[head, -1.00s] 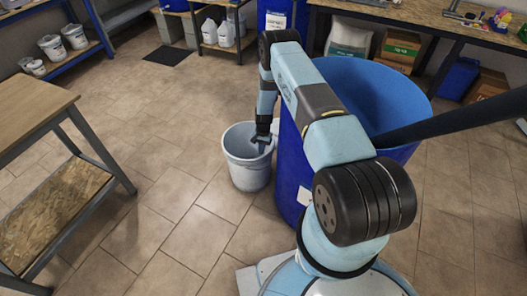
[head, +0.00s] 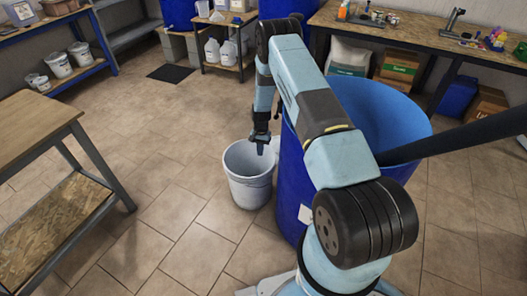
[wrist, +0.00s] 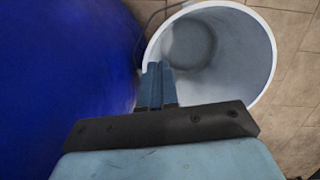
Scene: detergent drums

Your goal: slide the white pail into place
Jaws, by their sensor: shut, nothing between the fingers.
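The white pail (head: 248,188) stands upright on the tiled floor just left of the big blue drum (head: 296,180). In the wrist view the pail (wrist: 245,45) is seen from above, open and apparently empty, beside the drum (wrist: 60,70). A narrow gap shows between their rims there; whether they touch lower down I cannot tell. My gripper (head: 261,150) points down at the pail's back right rim, near the drum. Its fingers (wrist: 157,72) are closed together with nothing between them, overlapping the pail's near rim in the wrist view. Contact with the rim is unclear.
A wooden-topped table (head: 35,125) stands at the left. Shelves with small pails (head: 57,62) and a low stand with white jugs (head: 222,50) are at the back. A dark mat (head: 170,73) lies on the floor. The floor left of the pail is clear.

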